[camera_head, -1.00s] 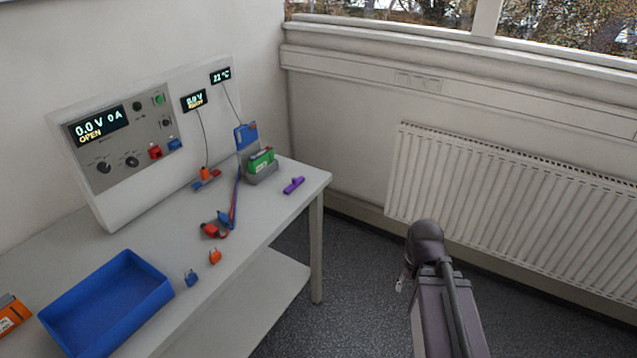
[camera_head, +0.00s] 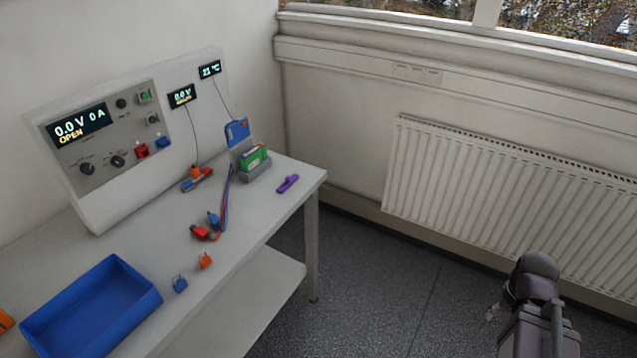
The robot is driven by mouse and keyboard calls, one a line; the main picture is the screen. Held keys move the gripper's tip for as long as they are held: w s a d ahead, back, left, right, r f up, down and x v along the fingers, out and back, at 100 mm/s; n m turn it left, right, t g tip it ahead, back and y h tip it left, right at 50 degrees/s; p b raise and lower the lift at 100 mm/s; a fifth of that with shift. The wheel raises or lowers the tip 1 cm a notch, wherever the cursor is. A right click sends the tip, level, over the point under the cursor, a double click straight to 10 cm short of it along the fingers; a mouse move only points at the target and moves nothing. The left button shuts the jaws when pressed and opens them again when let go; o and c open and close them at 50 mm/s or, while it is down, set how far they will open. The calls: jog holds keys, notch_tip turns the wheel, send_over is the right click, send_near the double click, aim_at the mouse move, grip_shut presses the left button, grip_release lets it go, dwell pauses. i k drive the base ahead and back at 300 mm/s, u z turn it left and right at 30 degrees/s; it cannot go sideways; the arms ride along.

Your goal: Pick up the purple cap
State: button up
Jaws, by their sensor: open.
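The purple cap (camera_head: 288,184) lies flat on the grey table (camera_head: 262,212), near its right end. It is a short bar set at a slant, apart from the other things. My arm shows at the lower right, over the floor and well away from the table. My gripper itself cannot be made out there; only dark arm parts show, so its fingers are hidden or out of frame.
A green battery in a grey holder (camera_head: 256,173) stands just left of the cap. Red and blue leads (camera_head: 207,231), small orange (camera_head: 205,260) and blue (camera_head: 179,284) clips, and a blue tray (camera_head: 92,309) are nearer. The cycler panel (camera_head: 100,130) stands behind. Floor right of the table is clear.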

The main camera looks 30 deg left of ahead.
aim_at(289, 180)
jog(key=z, duration=1.1)
jog(key=k, duration=0.95)
jog(key=u, duration=2.8)
jog(key=i, duration=0.1)
jog(key=z, duration=1.15)
